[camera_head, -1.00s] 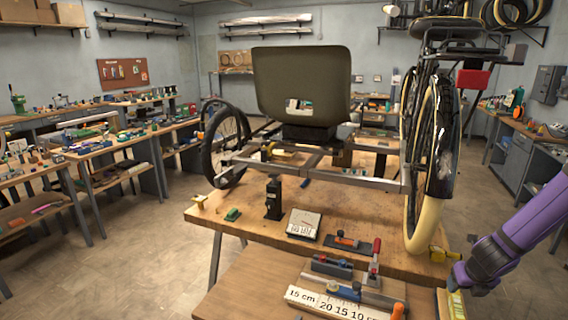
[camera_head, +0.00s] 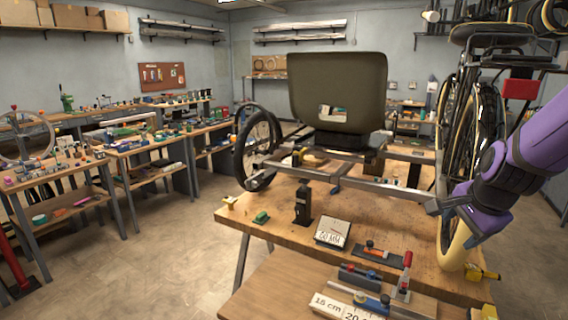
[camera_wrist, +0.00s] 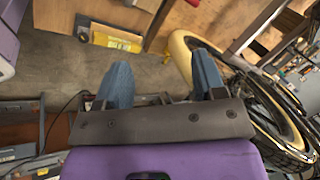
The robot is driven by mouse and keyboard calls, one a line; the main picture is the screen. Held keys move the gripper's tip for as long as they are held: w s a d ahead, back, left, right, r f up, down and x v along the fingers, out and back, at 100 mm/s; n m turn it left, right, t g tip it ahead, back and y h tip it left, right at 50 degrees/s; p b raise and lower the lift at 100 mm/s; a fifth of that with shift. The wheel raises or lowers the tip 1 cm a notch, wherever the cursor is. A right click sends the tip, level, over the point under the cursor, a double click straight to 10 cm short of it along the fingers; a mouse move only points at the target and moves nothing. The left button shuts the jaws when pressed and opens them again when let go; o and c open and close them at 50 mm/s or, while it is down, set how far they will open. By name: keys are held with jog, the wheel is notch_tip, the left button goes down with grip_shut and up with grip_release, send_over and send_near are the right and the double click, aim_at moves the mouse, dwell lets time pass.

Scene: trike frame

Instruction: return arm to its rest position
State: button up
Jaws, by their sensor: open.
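My gripper (camera_head: 457,222) is at the right of the head view, at the end of my purple arm, in front of the trike's cream-tyred wheel (camera_head: 456,245). The wrist view shows my gripper (camera_wrist: 164,68) with two blue fingers spread apart and nothing between them. In that view the cream tyre (camera_wrist: 185,50) is just beyond the right finger, and I cannot tell how close it is. The trike frame (camera_head: 345,183), with its dark seat (camera_head: 338,92), stands on the wooden workbench (camera_head: 290,232).
A clamp with a red handle (camera_head: 406,272), a label card (camera_head: 333,233) and a black block (camera_head: 303,205) are on the bench. Side benches (camera_head: 100,155) full of small tools line the left. Open floor (camera_head: 150,260) lies between them.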

jog(key=s+a+r+n, duration=0.4)
jog(key=s+r+n, duration=0.2)
jog(key=s+n, duration=0.1)
jog(key=s+a+r+n, duration=0.4)
jog(key=s+r+n, duration=0.2)
jog(key=s+n, duration=0.2)
jog(key=shift+s+n+y, duration=0.3)
jog(key=shift+s, duration=0.8)
